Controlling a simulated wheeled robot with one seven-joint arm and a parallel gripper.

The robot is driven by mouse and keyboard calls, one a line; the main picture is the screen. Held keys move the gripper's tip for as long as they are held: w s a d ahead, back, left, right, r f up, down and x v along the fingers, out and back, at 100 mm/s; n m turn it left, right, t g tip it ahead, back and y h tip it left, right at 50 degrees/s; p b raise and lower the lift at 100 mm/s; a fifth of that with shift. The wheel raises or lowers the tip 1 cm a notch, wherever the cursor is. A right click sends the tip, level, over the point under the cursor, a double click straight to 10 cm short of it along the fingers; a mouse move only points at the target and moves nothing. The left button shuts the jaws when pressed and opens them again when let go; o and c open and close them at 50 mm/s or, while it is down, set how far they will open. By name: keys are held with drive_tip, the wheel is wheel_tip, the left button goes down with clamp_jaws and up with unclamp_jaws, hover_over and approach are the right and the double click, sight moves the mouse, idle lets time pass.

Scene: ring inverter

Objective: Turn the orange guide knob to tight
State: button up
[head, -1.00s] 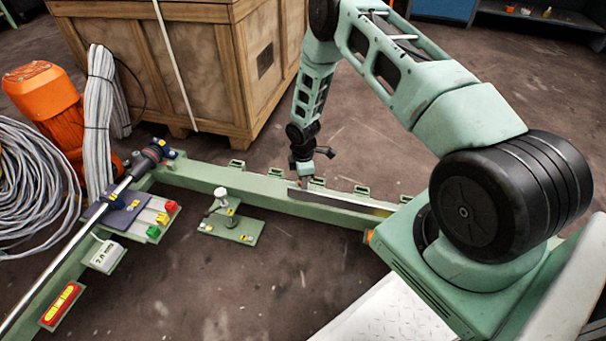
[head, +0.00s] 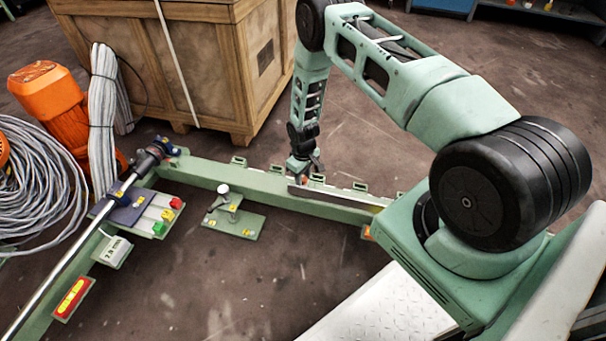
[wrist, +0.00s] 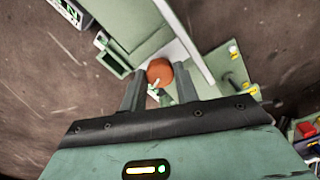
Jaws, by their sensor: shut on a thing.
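The orange guide knob (wrist: 160,72) shows in the wrist view between the fingertips of my gripper (wrist: 160,78), on the green frame. My gripper is shut on it, with one finger on each side. A white pointer-like mark and a green mark (wrist: 167,98) show just below the knob, too small to read. In the head view my gripper (head: 304,174) points down at the green rail (head: 213,176), beside a long grey metal strip (head: 330,197).
A green plate with a white-topped post (head: 235,219) lies left of my gripper. A wooden crate (head: 190,65) stands behind the rail. A steel shaft (head: 65,255), a cable coil (head: 35,190) and an orange motor (head: 55,100) are at the left. The floor in front is clear.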

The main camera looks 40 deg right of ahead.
sight(303, 178)
drive_tip(key=shift+m, duration=1.2)
drive_tip(key=o, duration=1)
drive_tip(key=shift+c, duration=0.2)
wheel_tip(303, 178, up, 18)
drive_tip(key=p, duration=0.5)
drive_tip(key=shift+f+p, duration=0.25)
drive_tip(key=shift+p, duration=0.1)
